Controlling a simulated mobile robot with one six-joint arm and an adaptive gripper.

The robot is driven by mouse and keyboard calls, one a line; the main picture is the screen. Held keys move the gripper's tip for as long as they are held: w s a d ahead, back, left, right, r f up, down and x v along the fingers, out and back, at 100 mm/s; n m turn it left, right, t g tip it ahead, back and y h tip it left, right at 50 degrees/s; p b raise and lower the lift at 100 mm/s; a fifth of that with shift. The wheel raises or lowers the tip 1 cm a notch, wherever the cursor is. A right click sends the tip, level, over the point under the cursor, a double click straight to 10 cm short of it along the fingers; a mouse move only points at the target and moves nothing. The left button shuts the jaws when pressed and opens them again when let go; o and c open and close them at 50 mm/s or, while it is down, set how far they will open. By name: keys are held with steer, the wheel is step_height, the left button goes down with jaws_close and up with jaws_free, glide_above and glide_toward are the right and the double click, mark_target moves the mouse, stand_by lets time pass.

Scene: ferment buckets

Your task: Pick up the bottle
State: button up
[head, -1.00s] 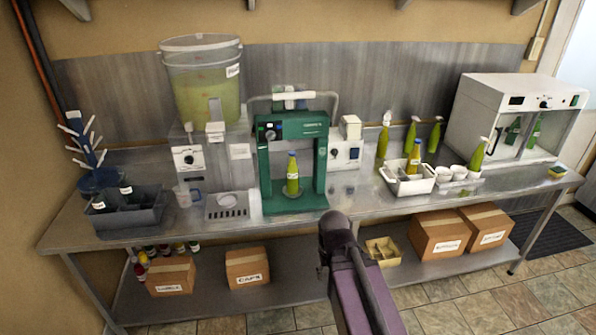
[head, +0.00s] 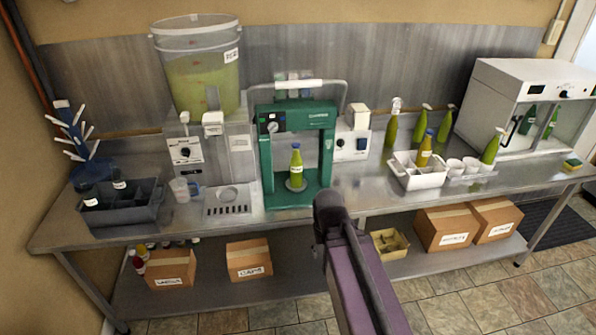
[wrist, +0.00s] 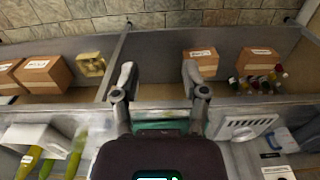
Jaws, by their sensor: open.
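A green bottle (head: 296,166) with a blue cap and pale label stands upright in the green press (head: 266,160) on the steel bench. Other green bottles stand further right, among them one with a blue cap (head: 425,150) in a white divided crate (head: 418,181). My gripper (wrist: 158,75) is open and empty in the wrist view, its two fingers apart in front of the bench edge. Part of the green press (wrist: 160,126) shows below the fingers there, but its bottle is hidden. In the head view my arm ends in front of the bench, and the fingers cannot be made out.
A large clear bucket (head: 160,70) of yellow-green liquid stands left of the press. A dark crate (head: 125,216) sits at the bench's left end, a white cabinet (head: 500,90) at the right. Cardboard boxes (head: 442,230) sit on the lower shelf. The bench front before the press is narrow.

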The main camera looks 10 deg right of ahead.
steer(key=o, duration=0.6)
steer(key=shift+w+a, duration=0.1)
steer(key=shift+w, duration=0.1)
steer(key=t+y+b, duration=0.1)
steer(key=t+b, duration=0.7)
steer(key=t, duration=0.6)
glide_toward(298, 165)
steer(key=shift+s+r+n, duration=0.3)
steer(key=shift+r+n, duration=0.1)
steer(key=shift+r, duration=0.1)
steer(key=shift+g, duration=0.3)
steer(key=shift+b+x, duration=1.45)
steer(key=shift+x, duration=2.85)
steer(key=shift+w, duration=0.1)
